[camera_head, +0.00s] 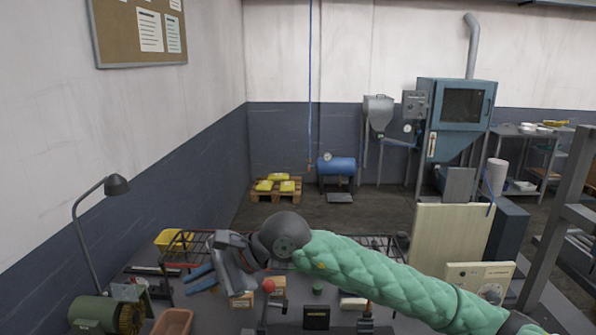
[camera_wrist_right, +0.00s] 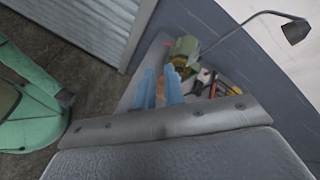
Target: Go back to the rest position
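My right arm, in a green quilted sleeve, reaches across the workbench from the right in the head view. Its gripper (camera_head: 200,278) has blue fingers that point left over the bench. In the right wrist view the two blue fingers (camera_wrist_right: 161,88) stand apart, with nothing seen gripped between them. A dark wire rack (camera_head: 180,247) lies behind the gripper, partly hidden by my arm. My left gripper is not in view.
A desk lamp (camera_head: 117,186) and a green motor (camera_head: 95,313) stand at the bench's left. An orange-brown tray (camera_head: 172,322) is at the front. A yellow bin (camera_head: 172,239) sits at the back left. A pale board (camera_head: 447,236) stands at the right. Small boxes lie below my arm.

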